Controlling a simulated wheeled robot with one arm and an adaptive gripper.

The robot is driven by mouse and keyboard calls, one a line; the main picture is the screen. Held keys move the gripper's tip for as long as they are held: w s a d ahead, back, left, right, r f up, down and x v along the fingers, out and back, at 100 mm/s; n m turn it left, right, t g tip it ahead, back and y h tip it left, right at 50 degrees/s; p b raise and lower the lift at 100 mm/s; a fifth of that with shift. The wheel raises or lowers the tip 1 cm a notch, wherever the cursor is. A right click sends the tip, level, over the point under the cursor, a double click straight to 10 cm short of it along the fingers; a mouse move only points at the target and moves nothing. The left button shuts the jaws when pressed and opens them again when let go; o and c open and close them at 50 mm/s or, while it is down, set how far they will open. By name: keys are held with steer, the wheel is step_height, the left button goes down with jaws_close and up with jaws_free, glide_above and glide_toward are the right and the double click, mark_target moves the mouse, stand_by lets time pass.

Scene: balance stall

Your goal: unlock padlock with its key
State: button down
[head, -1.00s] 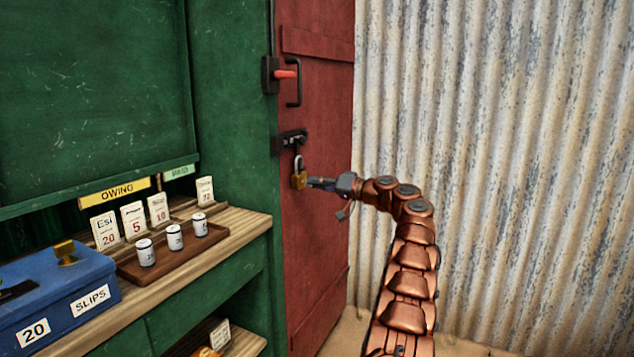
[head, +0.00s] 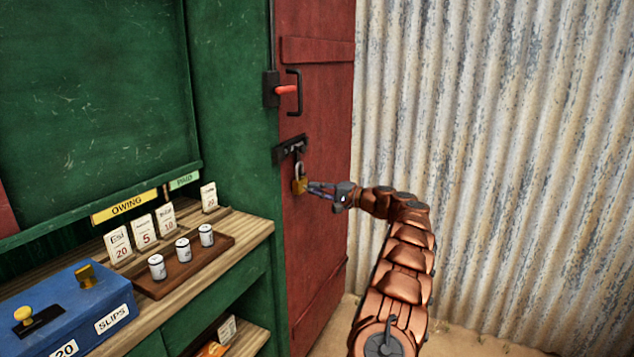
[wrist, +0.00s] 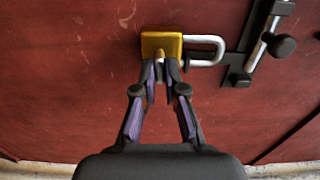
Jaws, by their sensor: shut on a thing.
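The brass padlock (head: 300,186) hangs by its silver shackle at the dark hasp (head: 289,149) on the red door. In the wrist view the padlock body (wrist: 152,47) is at the top centre, with the shackle (wrist: 207,40) reaching right toward the hasp. Whether the shackle is released is unclear.
The green stall's wooden counter (head: 240,232) at left holds cards, white weights on a tray (head: 220,247) and a blue box (head: 80,308). A corrugated wall (head: 480,120) stands at right.

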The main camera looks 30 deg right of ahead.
steer(key=shift+m+p, duration=0.3)
steer(key=shift+m, duration=0.1)
steer(key=c, duration=1.2)
jaws_free()
steer(key=shift+c, duration=0.2)
steer(key=shift+d, duration=0.1)
steer(key=v, duration=1.2)
